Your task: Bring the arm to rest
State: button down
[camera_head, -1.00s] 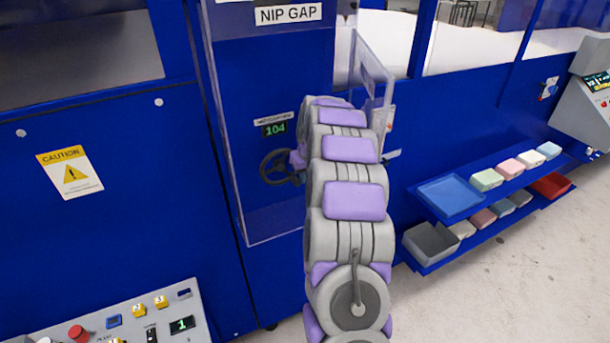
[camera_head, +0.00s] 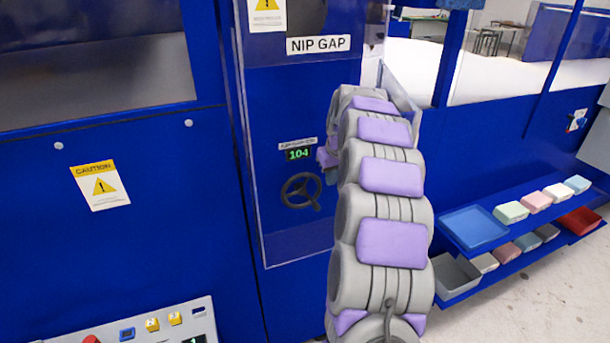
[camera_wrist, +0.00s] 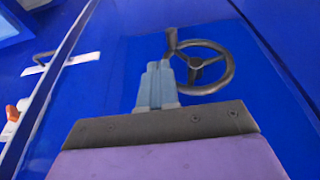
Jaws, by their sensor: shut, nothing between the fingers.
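My gripper (camera_wrist: 158,85) shows in the wrist view as two grey-blue fingers closed together with nothing between them. Just beyond and to the right of its tips is a dark handwheel (camera_wrist: 205,66) with a knob; whether the tips touch it I cannot tell. In the head view the handwheel (camera_head: 300,191) sits on the blue panel below a green "104" display (camera_head: 298,154). My arm stretches forward to the right of the wheel. In the head view the gripper is mostly hidden behind the arm; only a small part shows beside the wheel.
A clear guard panel (camera_head: 250,150) edges the nip gap bay, and its open door (camera_head: 400,92) stands right of it. A shelf holds a blue tray (camera_head: 474,228), several foam blocks and a red tray (camera_head: 580,221). A control panel (camera_head: 160,326) is at lower left.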

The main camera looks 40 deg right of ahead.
jog(key=s+a+f+n+g+b, duration=0.1)
jog(key=s+a, duration=0.4)
jog(key=a, duration=0.4)
jog(key=s+a+n+g+y+b, duration=0.1)
jog(key=s+a+b, duration=0.1)
jog(key=s+a, duration=0.5)
jog(key=s+a+f+b, duration=0.1)
jog(key=s+a, duration=0.1)
jog(key=a, duration=0.9)
jog(key=s+a+f+g+b, duration=0.1)
jog(key=s+a+f, duration=0.2)
jog(key=s, duration=0.5)
jog(key=s+a+f+g+b, duration=0.1)
jog(key=s+a+f, duration=0.2)
jog(key=s, duration=0.5)
jog(key=s+a+f+g+b, duration=0.1)
jog(key=s+a+f, duration=0.1)
jog(key=s, duration=0.6)
jog(key=shift+s+a+f+n, duration=0.15)
jog(key=shift+a+f+n, duration=0.25)
jog(key=shift+f, duration=0.15)
